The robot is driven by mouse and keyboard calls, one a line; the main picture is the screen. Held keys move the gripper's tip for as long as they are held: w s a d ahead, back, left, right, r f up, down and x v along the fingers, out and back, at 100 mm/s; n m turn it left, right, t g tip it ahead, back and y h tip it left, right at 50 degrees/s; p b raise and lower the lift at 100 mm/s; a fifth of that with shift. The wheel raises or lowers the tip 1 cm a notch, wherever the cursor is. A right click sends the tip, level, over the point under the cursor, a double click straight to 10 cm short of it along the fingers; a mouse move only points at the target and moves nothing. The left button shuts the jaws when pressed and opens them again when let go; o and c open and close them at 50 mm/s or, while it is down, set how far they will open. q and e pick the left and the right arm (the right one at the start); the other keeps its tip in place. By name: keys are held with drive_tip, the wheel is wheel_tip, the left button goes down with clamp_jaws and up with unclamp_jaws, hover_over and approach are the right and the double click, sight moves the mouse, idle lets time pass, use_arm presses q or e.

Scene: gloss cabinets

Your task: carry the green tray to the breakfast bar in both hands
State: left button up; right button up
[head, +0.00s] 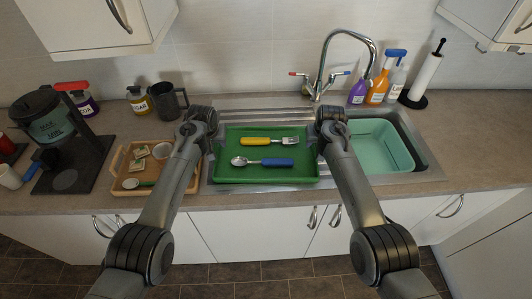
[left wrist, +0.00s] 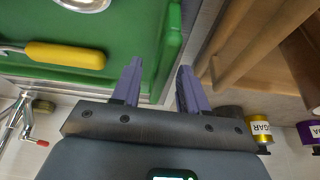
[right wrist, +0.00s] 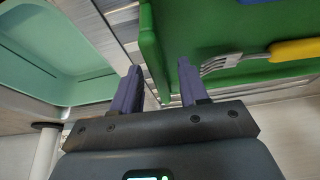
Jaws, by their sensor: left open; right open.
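The green tray (head: 235,178) lies flat on the steel drainer beside the sink. A fork with a yellow handle (head: 262,141) and a spoon with a blue handle (head: 268,162) lie in it. My left gripper (left wrist: 157,72) is open at the tray's left end; the tray's rim (left wrist: 171,45) shows just beyond the fingertips. My right gripper (right wrist: 160,68) is open at the right end, with the tray's end wall (right wrist: 150,48) just beyond its fingertips. Neither visibly grips the tray. In the head view my wrists hide the fingertips. No breakfast bar is identifiable.
A wooden tray (head: 127,172) with small items stands close left of the green tray. A pale green basin (head: 385,140) sits in the sink on the right, below the tap (head: 325,62). A coffee machine (head: 75,160) is at far left. Bottles (head: 377,90) stand behind the sink.

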use_arm(q)
clamp_jaws()
use_arm(e)
clamp_jaws()
use_arm(q)
drive_tip(key=shift+r, duration=0.2)
use_arm(e)
drive_tip(key=shift+r, duration=0.2)
